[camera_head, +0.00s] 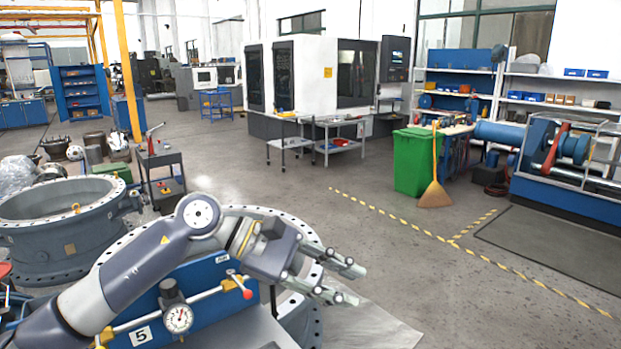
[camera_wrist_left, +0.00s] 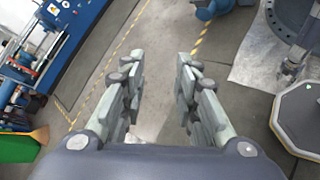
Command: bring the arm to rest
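My left arm comes in from the left across the lower part of the head view, bent at its grey joint. Its left gripper (camera_head: 350,284) points right and slightly down, over the floor beyond the blue fixture and the flanged ring. The two fingers are spread apart with nothing between them. In the left wrist view the left gripper (camera_wrist_left: 158,95) also shows both fingers apart, with bare floor behind them. My right gripper is not in either view.
A blue fixture (camera_head: 205,308) with a dial gauge (camera_head: 178,318) and a large flanged ring (camera_head: 300,315) lie close beneath the arm. A large grey valve body (camera_head: 60,240) stands at left. A green bin (camera_head: 412,165) and broom (camera_head: 434,190) stand farther off. Floor at right is clear.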

